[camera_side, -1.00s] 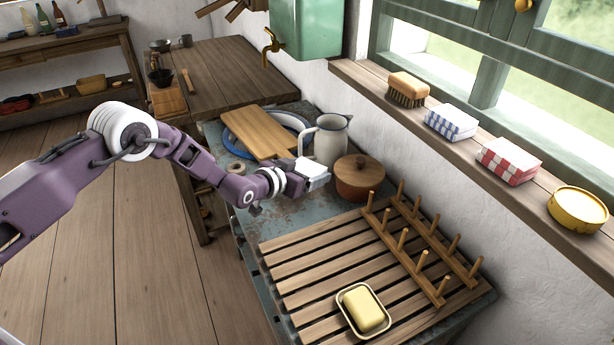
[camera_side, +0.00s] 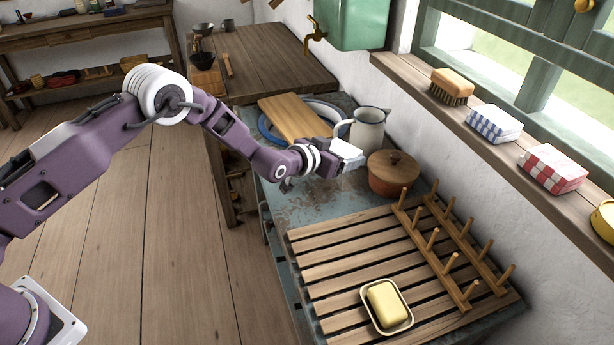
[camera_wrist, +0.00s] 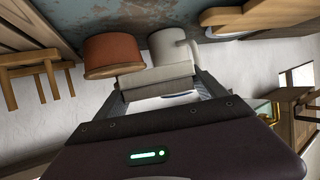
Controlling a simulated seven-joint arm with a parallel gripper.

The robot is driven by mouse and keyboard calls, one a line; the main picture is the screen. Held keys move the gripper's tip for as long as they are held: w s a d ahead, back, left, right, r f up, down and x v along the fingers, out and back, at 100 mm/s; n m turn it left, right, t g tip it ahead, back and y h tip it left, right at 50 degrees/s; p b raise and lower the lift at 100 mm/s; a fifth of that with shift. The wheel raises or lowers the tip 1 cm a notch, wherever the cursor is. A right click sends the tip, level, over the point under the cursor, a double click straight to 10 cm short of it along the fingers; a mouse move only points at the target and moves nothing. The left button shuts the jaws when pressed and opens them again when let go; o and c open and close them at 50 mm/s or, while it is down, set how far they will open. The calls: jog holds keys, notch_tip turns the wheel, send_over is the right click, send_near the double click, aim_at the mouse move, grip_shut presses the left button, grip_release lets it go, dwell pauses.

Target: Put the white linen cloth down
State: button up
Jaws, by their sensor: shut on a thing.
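My gripper (camera_side: 343,157) is shut on the white linen cloth (camera_side: 348,153), a small folded pale bundle at its tip. In the side view they are just in front of the enamel jug (camera_side: 367,130) and left of the lidded terracotta pot (camera_side: 391,175). In the wrist view the cloth (camera_wrist: 155,79) shows pale between the fingers, with the pot (camera_wrist: 112,53) and jug (camera_wrist: 172,46) beyond it. Part of the cloth is hidden by the fingers.
A slatted wooden rack (camera_side: 335,262) with upright pegs holds a butter-coloured block in a dish (camera_side: 388,307). The sill bears a brush (camera_side: 452,86), a blue checked cloth (camera_side: 494,123) and a red checked cloth (camera_side: 552,168).

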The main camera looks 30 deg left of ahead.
jog(key=s+a+r+n+y, duration=0.1)
jog(key=s+a+r, duration=0.4)
jog(key=a+r, duration=0.35)
jog(key=s+a+r+n+y, duration=0.1)
jog(key=s+a+r+y, duration=0.1)
jog(key=s+a+r, duration=0.5)
jog(key=s+a+r+m+h, duration=0.1)
jog(key=s+a+r+h, duration=0.1)
jog(key=s+a, duration=0.35)
jog(key=s+a+r+m+h, duration=0.1)
jog(key=s+a, duration=0.1)
jog(key=s, duration=0.7)
jog(key=m+g+h, duration=0.8)
jog(key=m+h, duration=0.1)
jog(key=m, duration=0.1)
send_over(343, 239)
notch_tip(343, 239, down, 16)
jog(key=shift+y, duration=0.3)
notch_tip(343, 239, down, 10)
jog(key=shift+r, duration=0.25)
